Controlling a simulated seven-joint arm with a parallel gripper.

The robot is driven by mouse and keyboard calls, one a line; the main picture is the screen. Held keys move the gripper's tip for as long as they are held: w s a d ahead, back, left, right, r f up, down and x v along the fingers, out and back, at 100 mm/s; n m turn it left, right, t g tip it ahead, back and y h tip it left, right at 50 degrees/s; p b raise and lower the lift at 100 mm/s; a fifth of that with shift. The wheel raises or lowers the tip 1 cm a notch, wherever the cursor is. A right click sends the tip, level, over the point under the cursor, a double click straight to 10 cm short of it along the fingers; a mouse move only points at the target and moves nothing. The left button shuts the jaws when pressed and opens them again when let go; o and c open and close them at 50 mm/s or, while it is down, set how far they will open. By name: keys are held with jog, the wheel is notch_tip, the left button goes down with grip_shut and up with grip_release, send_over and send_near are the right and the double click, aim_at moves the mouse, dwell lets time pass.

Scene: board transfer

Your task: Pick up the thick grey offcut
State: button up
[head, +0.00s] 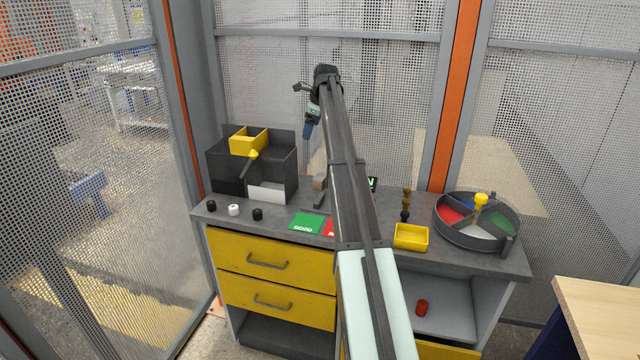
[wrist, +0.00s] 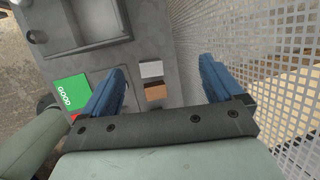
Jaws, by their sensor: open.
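In the wrist view a light grey block (wrist: 151,69) lies on the grey worktop, with a brown face or block (wrist: 155,92) right against it; I cannot tell whether they are one piece. In the head view a small grey-brown block (head: 319,184) shows just left of my arm, partly hidden by it. I cannot tell its thickness. My gripper (wrist: 163,66) is open, its blue fingers on either side of the block in the wrist picture, with nothing between them. In the head view my gripper (head: 308,131) is high above the worktop, apart from the block.
A green GOOD card (head: 307,223) lies beside a partly hidden red card (head: 329,228). A black box (head: 284,162) with a yellow bin (head: 248,142) stands at left. A yellow tray (head: 410,238) and round divided tray (head: 476,239) stand at right. Mesh fencing (head: 390,100) rises behind.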

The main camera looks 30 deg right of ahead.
notch_tip(320, 180, down, 7)
jog(key=s+d+m+g, duration=0.1)
jog(key=s+d+g, duration=0.1)
jog(key=d+g, duration=0.15)
send_near(321, 177)
jog(key=shift+g+h, duration=0.4)
jog(key=shift+g, duration=0.05)
jog(key=f, duration=0.5)
jog(key=shift+w+a+f, duration=0.1)
jog(key=shift+a+f, duration=0.05)
jog(key=shift+a, duration=0.1)
jog(key=shift+w+a+f, duration=0.1)
jog(key=shift+f, duration=1.25)
jog(key=shift+w+a+f, duration=0.1)
jog(key=shift+w+f, duration=0.05)
jog(key=shift+f, duration=1.2)
jog(key=c, duration=1.1)
jog(key=shift+o, duration=0.2)
jog(key=shift+r, duration=0.15)
